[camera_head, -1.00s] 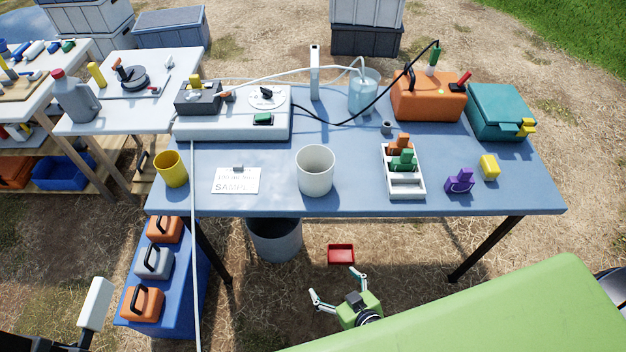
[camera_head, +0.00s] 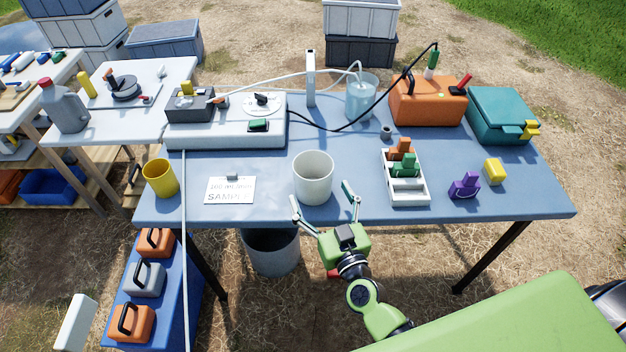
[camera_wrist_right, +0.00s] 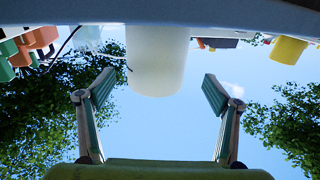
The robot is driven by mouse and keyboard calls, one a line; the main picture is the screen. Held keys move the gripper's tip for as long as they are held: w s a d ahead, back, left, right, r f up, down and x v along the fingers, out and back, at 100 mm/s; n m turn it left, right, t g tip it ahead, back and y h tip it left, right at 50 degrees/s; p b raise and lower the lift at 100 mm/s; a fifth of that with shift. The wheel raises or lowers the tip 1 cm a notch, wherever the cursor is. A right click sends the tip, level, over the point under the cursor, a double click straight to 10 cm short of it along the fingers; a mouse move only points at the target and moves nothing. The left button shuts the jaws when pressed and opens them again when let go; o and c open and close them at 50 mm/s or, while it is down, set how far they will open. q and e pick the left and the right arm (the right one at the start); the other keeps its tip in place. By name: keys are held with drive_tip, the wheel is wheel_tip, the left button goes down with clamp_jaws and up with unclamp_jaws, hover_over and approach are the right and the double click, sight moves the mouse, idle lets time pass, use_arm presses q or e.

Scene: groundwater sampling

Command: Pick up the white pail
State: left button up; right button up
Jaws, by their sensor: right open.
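The white pail (camera_head: 313,180) stands upright and open-topped on the blue table, close to its front edge. It also shows in the right wrist view (camera_wrist_right: 157,62), where the picture is upside down and the pail lies just beyond the fingertips. My right gripper (camera_head: 322,200) is open and empty at the table's front edge, in front of the pail. Its fingers are spread wide. In the wrist view the pail lines up between the fingers (camera_wrist_right: 152,88), a little left of the middle. I see no contact. My left gripper is not in view.
On the blue table (camera_head: 340,135), a sample card (camera_head: 230,190) and yellow cup (camera_head: 160,178) are left of the pail. A grey bin (camera_head: 270,255) stands below.

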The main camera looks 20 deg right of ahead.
sight(308, 164)
drive_tip(key=w, duration=0.7)
drive_tip(key=shift+w+d+f, duration=0.1)
drive_tip(key=shift+d+f, duration=0.05)
drive_tip(key=shift+f, duration=0.25)
drive_tip(key=c, duration=1.2)
